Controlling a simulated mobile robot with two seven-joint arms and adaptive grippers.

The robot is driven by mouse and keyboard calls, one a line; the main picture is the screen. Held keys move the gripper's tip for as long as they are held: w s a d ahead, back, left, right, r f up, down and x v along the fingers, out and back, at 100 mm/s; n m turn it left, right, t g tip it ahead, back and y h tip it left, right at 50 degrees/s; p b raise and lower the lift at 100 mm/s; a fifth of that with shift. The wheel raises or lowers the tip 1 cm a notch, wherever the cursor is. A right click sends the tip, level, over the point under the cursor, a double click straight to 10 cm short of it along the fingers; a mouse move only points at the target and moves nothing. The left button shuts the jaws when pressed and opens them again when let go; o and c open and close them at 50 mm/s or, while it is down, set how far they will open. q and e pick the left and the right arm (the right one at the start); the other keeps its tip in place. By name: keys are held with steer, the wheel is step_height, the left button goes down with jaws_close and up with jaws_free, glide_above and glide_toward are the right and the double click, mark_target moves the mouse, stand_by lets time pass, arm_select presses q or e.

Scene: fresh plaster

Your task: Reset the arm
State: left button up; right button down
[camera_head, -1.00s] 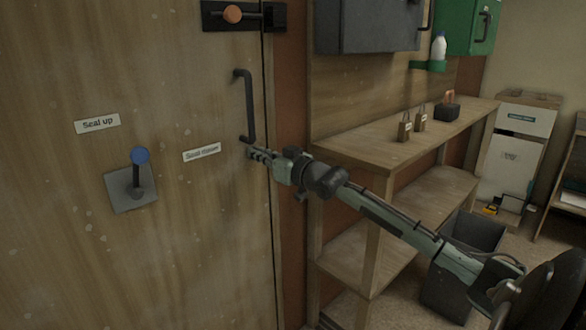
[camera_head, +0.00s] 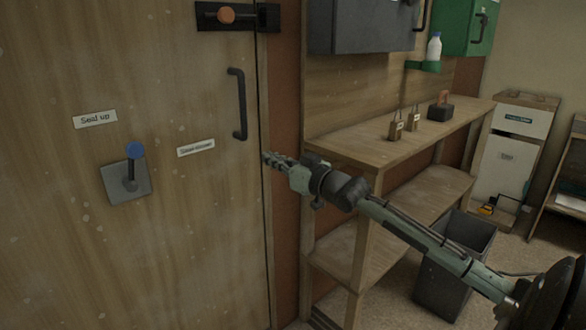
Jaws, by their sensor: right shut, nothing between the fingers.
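My right arm comes in from the lower right. Its gripper (camera_head: 270,160) is shut and empty, just right of the door's edge and below the black door handle (camera_head: 239,104), apart from it. The wooden door (camera_head: 60,250) fills the left side and looks closed. My left gripper is not in view.
Right of the door, a wooden shelf bench (camera_head: 345,148) holds two padlocks (camera_head: 396,128) and a dark block (camera_head: 440,112). A dark bin (camera_head: 430,290) stands under my arm. A grey cabinet (camera_head: 360,28) hangs above.

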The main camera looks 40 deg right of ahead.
steer(key=s, duration=0.6)
steer(key=s+a+f+g+h, duration=0.1)
steer(key=s+f+g, duration=0.15)
steer(key=f, duration=0.75)
steer(key=s+a+f+g, duration=0.1)
steer(key=s+f+g, duration=0.15)
steer(key=f, duration=0.75)
steer(key=s+a+f+g+h, duration=0.1)
steer(key=s+a+f+g, duration=0.15)
steer(key=f, duration=0.65)
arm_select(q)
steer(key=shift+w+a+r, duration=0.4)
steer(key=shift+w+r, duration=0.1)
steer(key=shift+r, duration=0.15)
arm_select(e)
steer(key=s+a+f+g, duration=0.3)
steer(key=s+a+f, duration=0.3)
steer(key=s+f, duration=0.4)
steer(key=s+a+f+g, duration=0.4)
steer(key=s+a+f, duration=0.3)
steer(key=s+f, duration=0.3)
steer(key=shift+s+f+n, duration=0.25)
steer(key=shift+n, duration=0.15)
